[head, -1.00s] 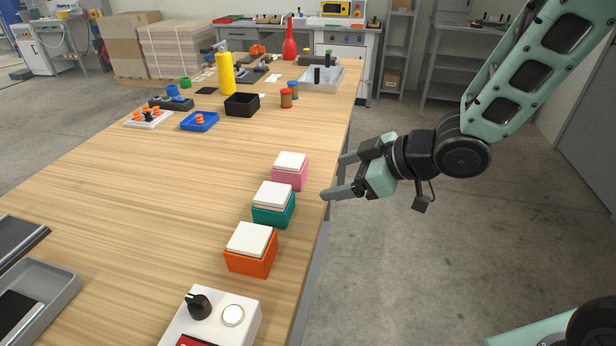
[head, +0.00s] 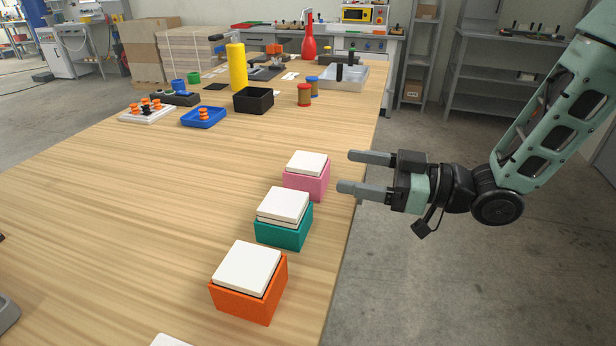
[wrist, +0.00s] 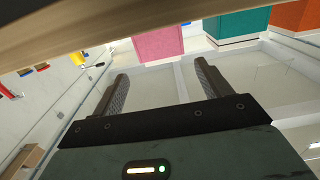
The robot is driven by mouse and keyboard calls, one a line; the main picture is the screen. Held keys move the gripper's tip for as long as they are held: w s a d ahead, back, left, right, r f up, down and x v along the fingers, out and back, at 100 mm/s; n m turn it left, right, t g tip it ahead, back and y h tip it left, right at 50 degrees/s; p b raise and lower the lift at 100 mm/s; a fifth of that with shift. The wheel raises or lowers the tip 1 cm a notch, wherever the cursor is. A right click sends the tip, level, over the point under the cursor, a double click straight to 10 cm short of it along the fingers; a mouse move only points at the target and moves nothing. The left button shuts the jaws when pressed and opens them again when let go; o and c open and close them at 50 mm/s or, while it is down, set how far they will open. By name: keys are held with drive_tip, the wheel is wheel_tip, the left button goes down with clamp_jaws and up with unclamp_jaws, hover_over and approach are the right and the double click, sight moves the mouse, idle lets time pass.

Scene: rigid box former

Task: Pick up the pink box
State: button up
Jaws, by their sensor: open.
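The pink box (head: 307,181) with a white lid stands on the wooden table (head: 150,200) near its right edge. It is the farthest of a row of three boxes. My gripper (head: 357,173) is open and empty, to the right of the pink box, with its fingers pointing left toward it and apart from it. In the wrist view, the pink box (wrist: 158,42) shows ahead of and between the open fingers (wrist: 160,84), with a gap between.
A teal box (head: 284,231) stands just nearer than the pink box, and an orange box (head: 247,297) nearer still, both white-lidded. A black bin (head: 253,101), a blue tray (head: 203,117) and a yellow bottle (head: 237,67) stand farther back. The table left of the boxes is clear.

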sight(324, 164)
drive_tip(key=x, duration=0.3)
drive_tip(key=shift+a, duration=0.3)
drive_tip(key=shift+r+x, duration=0.15)
drive_tip(key=shift+x, duration=1.2)
drive_tip(key=shift+r+x, duration=0.1)
drive_tip(key=shift+x, duration=1.25)
drive_tip(key=shift+s, duration=0.1)
drive_tip(key=c, duration=1)
